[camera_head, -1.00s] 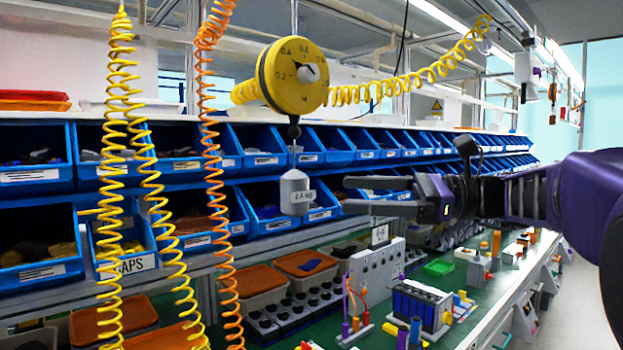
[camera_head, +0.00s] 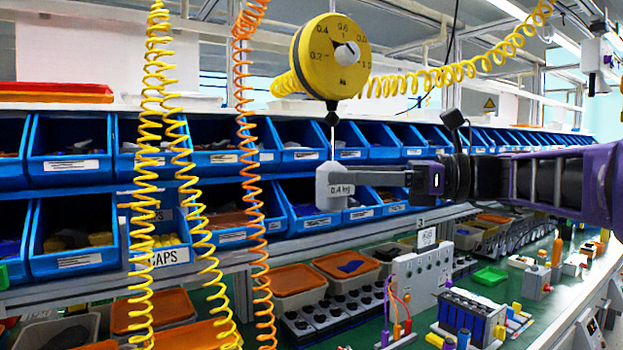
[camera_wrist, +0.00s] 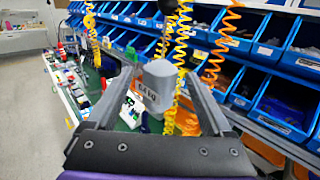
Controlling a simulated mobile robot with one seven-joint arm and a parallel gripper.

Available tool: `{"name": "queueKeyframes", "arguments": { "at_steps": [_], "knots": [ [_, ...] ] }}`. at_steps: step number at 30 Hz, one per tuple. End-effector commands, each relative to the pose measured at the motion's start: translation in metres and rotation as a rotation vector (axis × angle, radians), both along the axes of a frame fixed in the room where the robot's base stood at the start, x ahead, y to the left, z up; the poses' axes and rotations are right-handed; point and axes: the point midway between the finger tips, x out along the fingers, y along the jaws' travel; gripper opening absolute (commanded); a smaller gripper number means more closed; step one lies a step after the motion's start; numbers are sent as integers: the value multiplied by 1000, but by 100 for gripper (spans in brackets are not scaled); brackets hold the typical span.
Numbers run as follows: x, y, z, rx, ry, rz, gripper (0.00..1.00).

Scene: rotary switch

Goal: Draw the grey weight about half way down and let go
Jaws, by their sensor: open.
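The grey weight (camera_head: 328,186), labelled 0.4 kg, hangs upright on a thin cord below a round yellow dial unit (camera_head: 331,57) with a black pointer. My gripper (camera_head: 345,180) reaches in level from the right at the weight's height. In the wrist view the grey weight (camera_wrist: 158,78) sits between my two open fingers, with a finger on either side. A gap seems to show at each side, though contact on the far side is hard to tell in the head view. The near finger covers part of the weight's right side.
Yellow coiled hoses (camera_head: 155,150) and an orange one (camera_head: 250,180) hang to the left. Blue bins (camera_head: 230,140) line the shelves behind. Below, a green bench holds grey boxes with orange lids (camera_head: 345,266) and a white panel (camera_head: 420,275). Open air lies directly under the weight.

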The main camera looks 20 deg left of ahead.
Motion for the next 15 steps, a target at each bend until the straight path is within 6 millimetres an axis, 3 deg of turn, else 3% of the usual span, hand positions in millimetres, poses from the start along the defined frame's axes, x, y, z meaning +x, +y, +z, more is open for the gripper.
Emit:
{"name": "queueKeyframes", "arguments": {
  "at_steps": [6, 15],
  "knots": [
    [-4, 41, -1, 0, 0, 3, 85],
    [-5, 62, 0, 0, -1, 0, 85]
  ]
}}
